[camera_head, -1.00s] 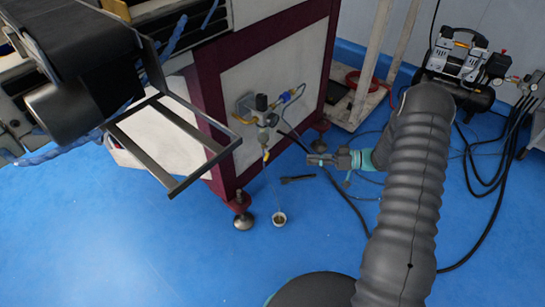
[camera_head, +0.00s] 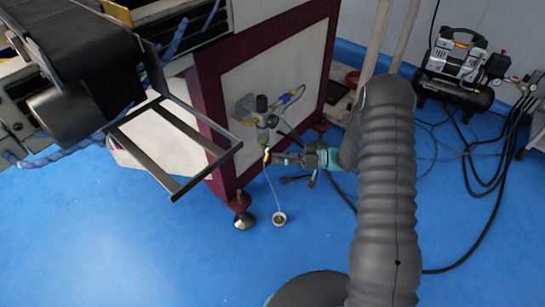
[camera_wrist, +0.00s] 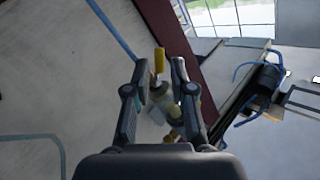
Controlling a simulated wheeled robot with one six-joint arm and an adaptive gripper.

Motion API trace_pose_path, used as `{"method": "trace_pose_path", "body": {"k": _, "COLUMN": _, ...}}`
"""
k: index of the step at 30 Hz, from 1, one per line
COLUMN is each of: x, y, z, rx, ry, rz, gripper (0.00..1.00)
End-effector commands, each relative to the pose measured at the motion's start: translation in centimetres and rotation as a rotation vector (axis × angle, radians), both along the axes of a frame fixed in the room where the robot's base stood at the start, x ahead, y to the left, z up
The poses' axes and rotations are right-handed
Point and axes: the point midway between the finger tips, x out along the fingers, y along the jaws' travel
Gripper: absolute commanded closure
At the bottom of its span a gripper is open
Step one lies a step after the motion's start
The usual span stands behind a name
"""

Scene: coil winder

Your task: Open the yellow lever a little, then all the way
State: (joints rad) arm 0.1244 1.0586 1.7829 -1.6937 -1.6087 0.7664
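My gripper (camera_head: 274,158) is at the lever, coming from the right. In the wrist view my gripper (camera_wrist: 159,68) is open, with one finger on each side of the lever and visible gaps between. The fittings (camera_wrist: 160,98) behind the lever are partly hidden between the fingers. Contact with the lever cannot be made out in the head view.
A metal frame (camera_head: 175,150) juts out left of the fittings. An air compressor (camera_head: 458,70) with black hoses stands at the back right. The floor in front is clear.

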Motion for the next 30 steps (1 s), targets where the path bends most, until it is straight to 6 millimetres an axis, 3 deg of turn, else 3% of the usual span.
{"method": "trace_pose_path", "body": {"k": 6, "x": 0.0, "y": 2.1, "z": 0.0, "rx": -0.001, "ry": 0.0, "rz": 0.0, "gripper": 0.76}}
{"method": "trace_pose_path", "body": {"k": 17, "x": 0.0, "y": 2.4, "z": 0.0, "rx": -0.001, "ry": 0.0, "rz": -0.002, "gripper": 0.76}}
{"method": "trace_pose_path", "body": {"k": 20, "x": 0.0, "y": 2.4, "z": 0.0, "rx": 0.0, "ry": 0.0, "rz": -0.001, "gripper": 1.0}}
{"method": "trace_pose_path", "body": {"k": 30, "x": 0.1, "y": 2.4, "z": 0.0, "rx": -0.012, "ry": -0.016, "rz": -0.001, "gripper": 1.0}}
